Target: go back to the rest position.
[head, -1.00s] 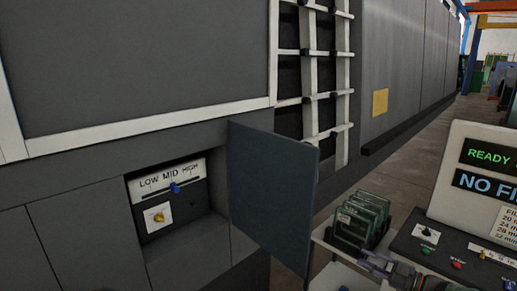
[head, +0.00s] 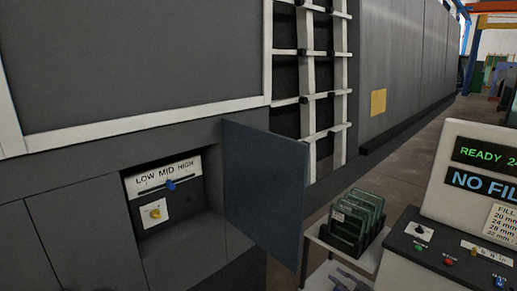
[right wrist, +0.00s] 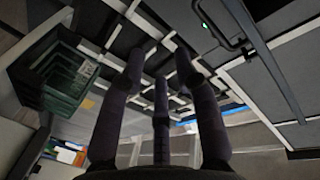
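My right gripper (head: 345,281) shows only in part at the bottom edge of the head view, below the small white stand. In the right wrist view its dark fingers (right wrist: 163,65) are spread apart with nothing between them. My left gripper is not in view. The grey machine's recessed panel (head: 164,176) has a LOW MID HIGH scale with a blue slider (head: 171,184) under MID, and a yellow knob (head: 155,212) below. The panel's door (head: 268,185) stands open. My right gripper is to the right of this door and apart from it.
A rack of dark green plates (head: 358,221) stands on the white stand (head: 374,254), right of the door. It also shows in the right wrist view (right wrist: 58,75). A console (head: 440,240) with a READY display stands at the right. Open floor (head: 402,175) runs behind.

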